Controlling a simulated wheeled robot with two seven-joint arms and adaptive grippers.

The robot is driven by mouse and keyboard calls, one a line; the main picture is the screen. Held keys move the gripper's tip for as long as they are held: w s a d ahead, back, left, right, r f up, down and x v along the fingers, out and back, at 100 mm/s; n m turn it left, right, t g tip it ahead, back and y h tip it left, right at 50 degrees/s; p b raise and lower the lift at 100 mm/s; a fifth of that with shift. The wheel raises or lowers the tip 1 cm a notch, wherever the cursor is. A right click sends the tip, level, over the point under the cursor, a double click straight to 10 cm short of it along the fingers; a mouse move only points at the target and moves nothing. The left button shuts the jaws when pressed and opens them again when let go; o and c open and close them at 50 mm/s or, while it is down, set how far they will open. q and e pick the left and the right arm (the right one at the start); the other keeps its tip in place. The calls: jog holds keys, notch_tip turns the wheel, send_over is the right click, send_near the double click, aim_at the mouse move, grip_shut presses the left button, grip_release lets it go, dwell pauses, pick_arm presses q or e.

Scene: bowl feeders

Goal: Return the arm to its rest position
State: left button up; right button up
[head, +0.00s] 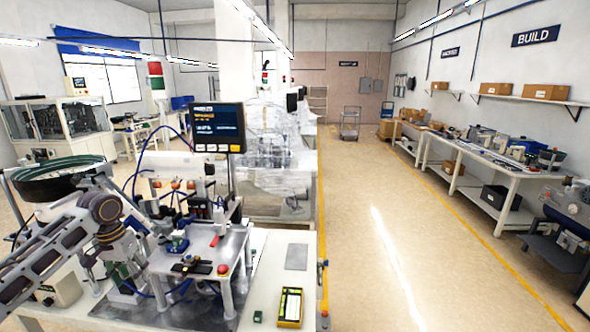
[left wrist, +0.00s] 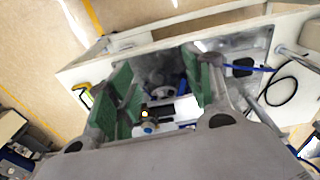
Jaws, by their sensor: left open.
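My left arm comes in from the left in the head view, over the near end of the workbench. Its gripper (head: 127,277) points down beside the metal fixture table (head: 205,252). In the left wrist view the gripper (left wrist: 157,88) has its two green-padded fingers apart. No part is clearly held between them. Through the gap I see blurred fixture parts and a blue round piece. My right gripper is in neither view.
A dark bowl feeder (head: 62,178) stands just behind my arm. A monitor (head: 217,128) rises behind the fixture. A yellow-edged device (head: 290,306) and a grey plate (head: 297,256) lie on the white workbench (head: 262,290). The aisle to the right is clear.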

pick_arm(q)
notch_tip(320, 180, down, 34)
jog(key=w+n+t+b, duration=0.1)
jog(key=w+t+b, duration=0.1)
jog(key=s+d+f, duration=0.1)
jog(key=s+f, duration=0.2)
jog(key=f, duration=0.4)
jog(key=s+d+f, duration=0.1)
jog(key=s+f, duration=0.3)
jog(key=f, duration=0.2)
jog(key=s+d+f+y, duration=0.1)
jog(key=s+d+f, duration=0.1)
jog(key=s+f, duration=0.9)
jog(key=s+d+f+m, duration=0.1)
jog(key=s+d+f, duration=0.4)
jog(key=s, duration=0.6)
jog(key=s+d+f+m+g+b, duration=0.1)
jog(key=s+d+f, duration=0.4)
jog(key=s, duration=0.7)
jog(key=s+d+f, duration=0.5)
jog(key=s+f, duration=0.2)
jog(key=s, duration=0.4)
jog(key=shift+s+f+m+g+h+b, duration=0.2)
jog(key=shift+s+m+g+h+b, duration=0.1)
jog(key=shift+m+b, duration=0.1)
jog(key=shift+d, duration=0.1)
jog(key=shift+c, duration=0.4)
